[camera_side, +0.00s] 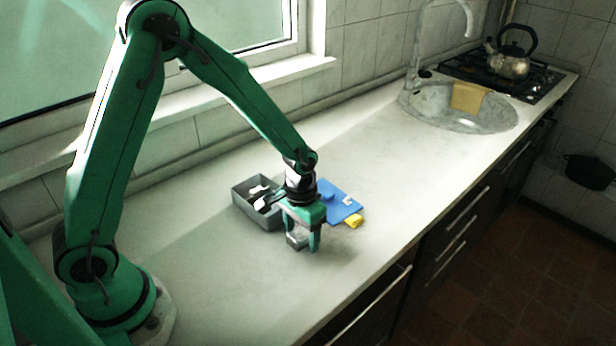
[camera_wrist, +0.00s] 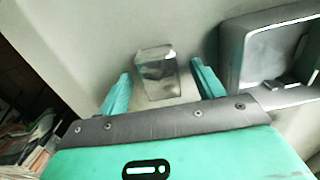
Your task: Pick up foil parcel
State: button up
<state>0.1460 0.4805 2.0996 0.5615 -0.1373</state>
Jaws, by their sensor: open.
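The foil parcel (camera_side: 296,241) is a small shiny silver-grey block on the pale worktop. In the wrist view the foil parcel (camera_wrist: 157,82) lies between the two green fingers, with a gap visible on each side. My gripper (camera_side: 304,242) points down over it and is open, with a finger on either side; it also shows in the wrist view (camera_wrist: 160,72). The side view partly hides the parcel behind the fingers. I cannot tell how close the fingertips are to the worktop.
A grey tray (camera_side: 240,207) with white and dark items stands just left of my gripper; its wall (camera_wrist: 237,60) is near the right finger. A blue board (camera_side: 338,196) and a yellow piece (camera_side: 354,221) lie behind. The front worktop is clear, ending at an edge above drawers.

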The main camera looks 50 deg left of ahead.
aim_at(302, 232)
jog(key=c, duration=1.1)
jog(key=shift+r, duration=0.1)
jog(key=shift+r, duration=0.8)
notch_tip(302, 232, up, 2)
jog(key=shift+r, duration=0.1)
jog(key=s+d+r, duration=0.2)
jog(key=d, duration=0.1)
jog(key=s+d+r, duration=0.2)
jog(key=s+d, duration=0.1)
jog(key=s+d+r, duration=0.2)
jog(key=d+r, duration=0.1)
jog(key=shift+s, duration=0.25)
